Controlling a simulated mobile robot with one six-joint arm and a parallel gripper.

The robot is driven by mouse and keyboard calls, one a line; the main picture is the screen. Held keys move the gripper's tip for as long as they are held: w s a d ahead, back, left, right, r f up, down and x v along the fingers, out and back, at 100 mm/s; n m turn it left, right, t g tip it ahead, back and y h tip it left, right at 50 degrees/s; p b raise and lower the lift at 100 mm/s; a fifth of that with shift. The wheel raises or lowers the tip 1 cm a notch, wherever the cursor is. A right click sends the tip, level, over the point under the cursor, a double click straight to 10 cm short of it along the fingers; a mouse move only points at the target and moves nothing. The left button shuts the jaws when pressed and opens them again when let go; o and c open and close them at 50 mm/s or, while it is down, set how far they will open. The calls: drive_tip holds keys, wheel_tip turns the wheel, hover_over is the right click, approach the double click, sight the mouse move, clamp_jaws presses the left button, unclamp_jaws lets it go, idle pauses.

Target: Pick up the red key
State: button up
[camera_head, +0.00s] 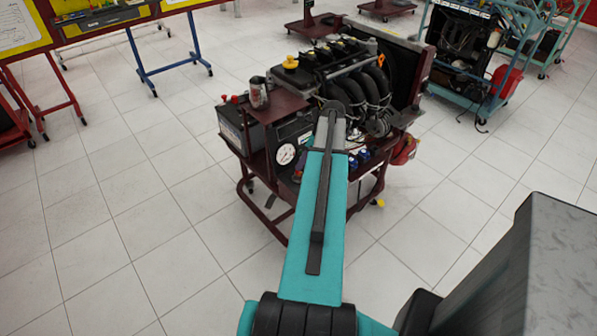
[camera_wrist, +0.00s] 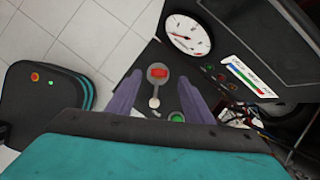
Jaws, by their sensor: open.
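The red key (camera_wrist: 158,72) shows in the wrist view as a small red block on a grey round mount, set in the dark control panel (camera_wrist: 143,62). My gripper (camera_wrist: 160,79) is open, with its two purple-grey fingers apart to the left and right of the key. Nothing is held between them. I cannot tell how far the fingertips are above the panel. In the head view, my teal arm reaches over the engine trainer's dark red stand (camera_head: 279,104), and the key and gripper cannot be made out there.
A white gauge (camera_wrist: 187,34) sits right of the key in the wrist view, and a green button (camera_wrist: 177,117) below it. In the head view, the engine (camera_head: 345,65) rises behind the arm. A can (camera_head: 258,92) stands on the trainer.

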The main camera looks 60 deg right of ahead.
sight(300, 173)
drive_tip(key=shift+s+p+x, duration=0.1)
drive_tip(key=shift+p+x, duration=0.25)
drive_tip(key=shift+x, duration=0.4)
drive_tip(key=shift+s+p+x, duration=0.15)
drive_tip(key=shift+p+x, duration=0.15)
drive_tip(key=shift+x, duration=1.65)
drive_tip(key=c, duration=1.1)
drive_tip(key=shift+r, duration=0.2)
drive_tip(key=shift+r+b, duration=0.4)
drive_tip(key=shift+r, duration=0.8)
drive_tip(key=s+d+b, duration=0.1)
drive_tip(key=s+d, duration=0.1)
drive_tip(key=s, duration=0.2)
drive_tip(key=s+d+r+b, duration=0.1)
drive_tip(key=s+d, duration=0.1)
drive_tip(key=s, duration=0.3)
drive_tip(key=s+d+r+b, duration=0.1)
drive_tip(key=s+d, duration=0.2)
drive_tip(key=s, duration=0.2)
drive_tip(key=shift+s+d+r, duration=0.1)
drive_tip(key=shift+s+d, duration=0.05)
drive_tip(key=shift+s, duration=0.05)
